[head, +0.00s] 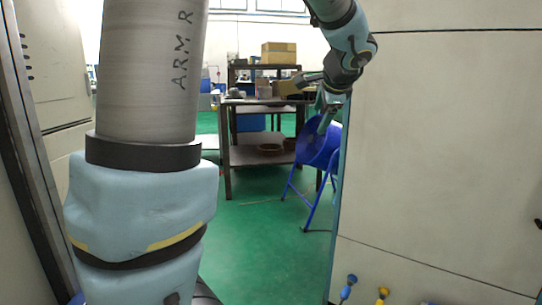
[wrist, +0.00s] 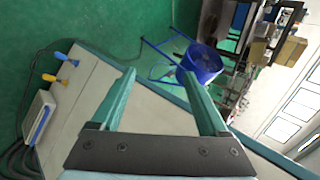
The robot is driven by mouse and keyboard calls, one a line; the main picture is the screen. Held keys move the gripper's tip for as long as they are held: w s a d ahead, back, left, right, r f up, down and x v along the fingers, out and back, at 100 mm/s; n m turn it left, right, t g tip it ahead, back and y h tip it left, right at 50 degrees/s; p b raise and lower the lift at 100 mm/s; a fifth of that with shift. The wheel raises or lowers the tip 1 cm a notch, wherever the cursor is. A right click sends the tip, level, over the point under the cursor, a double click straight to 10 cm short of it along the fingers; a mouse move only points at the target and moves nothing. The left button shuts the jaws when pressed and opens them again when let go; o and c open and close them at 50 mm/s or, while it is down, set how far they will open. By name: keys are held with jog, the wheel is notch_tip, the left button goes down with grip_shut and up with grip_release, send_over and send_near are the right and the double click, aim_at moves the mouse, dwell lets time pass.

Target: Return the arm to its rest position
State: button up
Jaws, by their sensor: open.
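My gripper (head: 327,118) shows in the head view at the upper middle right, at the end of my bent arm, with its fingers pointing downward. In the wrist view my gripper (wrist: 158,72) has its two green fingers wide apart with nothing between them.
A dark workbench (head: 228,150) with boxes (head: 279,53) stands at the back. Green floor (head: 265,250) lies open in the middle. A blue-handled tool (head: 349,283) and a yellow-handled tool (head: 382,295) stick up at the bottom. A white device (wrist: 38,118) with cables shows in the wrist view.

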jog(key=s+a+f+n+g+h, duration=0.1)
jog(key=s+a+f+n+g, duration=0.7)
jog(key=s+a+f+n, duration=1.1)
notch_tip(320, 180, up, 23)
jog(key=m+p, duration=0.3)
jog(key=p, duration=2.3)
jog(key=shift+w+a, duration=0.2)
jog(key=shift+a, duration=0.1)
jog(key=shift+f, duration=0.1)
